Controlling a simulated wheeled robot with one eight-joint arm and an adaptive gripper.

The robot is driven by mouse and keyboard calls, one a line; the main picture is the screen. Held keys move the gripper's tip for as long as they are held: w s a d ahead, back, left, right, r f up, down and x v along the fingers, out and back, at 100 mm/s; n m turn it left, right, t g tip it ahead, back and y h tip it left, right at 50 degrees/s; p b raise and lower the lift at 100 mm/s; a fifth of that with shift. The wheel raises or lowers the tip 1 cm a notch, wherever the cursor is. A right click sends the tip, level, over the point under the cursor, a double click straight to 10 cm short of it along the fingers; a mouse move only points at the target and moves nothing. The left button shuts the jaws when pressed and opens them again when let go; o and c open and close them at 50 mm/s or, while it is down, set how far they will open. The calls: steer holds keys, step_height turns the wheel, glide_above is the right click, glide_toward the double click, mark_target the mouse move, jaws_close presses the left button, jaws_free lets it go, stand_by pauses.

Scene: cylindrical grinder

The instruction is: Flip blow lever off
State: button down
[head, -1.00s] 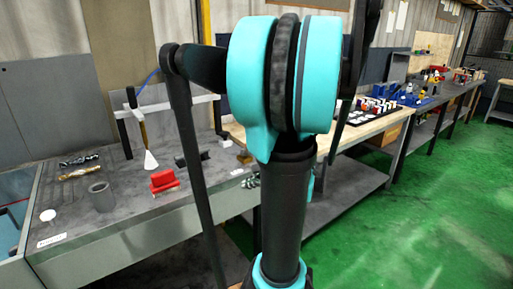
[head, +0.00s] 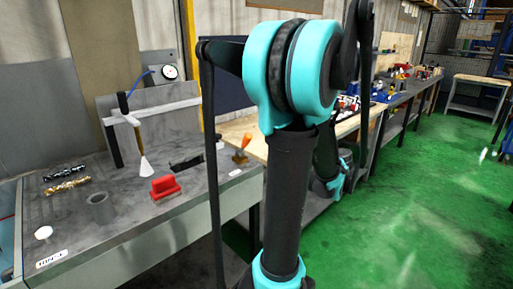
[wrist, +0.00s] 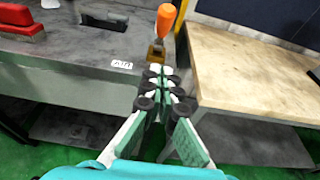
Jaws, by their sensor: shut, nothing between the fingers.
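An orange-handled lever (head: 241,156) stands on a brass-coloured base at the right end of the grey bench; I take it to be the blow lever. In the wrist view its orange handle (wrist: 165,20) points up and its brass base (wrist: 156,52) sits at the bench edge. My gripper (wrist: 168,82) is shut and empty, with its fingertips just in front of and below the lever in that view. The picture does not settle whether they touch. In the head view the gripper's fingertips cannot be made out behind my arm.
A pressure gauge (head: 170,72) is behind. A wooden-topped table (wrist: 250,75) stands right of the bench, with a gap between. Green floor is open at right.

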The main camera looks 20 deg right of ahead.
glide_toward(244, 144)
step_height(244, 144, down, 4)
steer(key=w, duration=0.1)
steer(key=shift+w+a+r, duration=0.1)
steer(key=shift+w+r, duration=0.25)
steer(key=shift+w, duration=0.3)
steer(key=shift+w+a+r, duration=0.1)
steer(key=shift+w+r, duration=0.25)
steer(key=shift+w, duration=0.3)
steer(key=shift+w+a+r, duration=0.1)
steer(key=shift+w+r, duration=0.25)
steer(key=shift+w, duration=0.3)
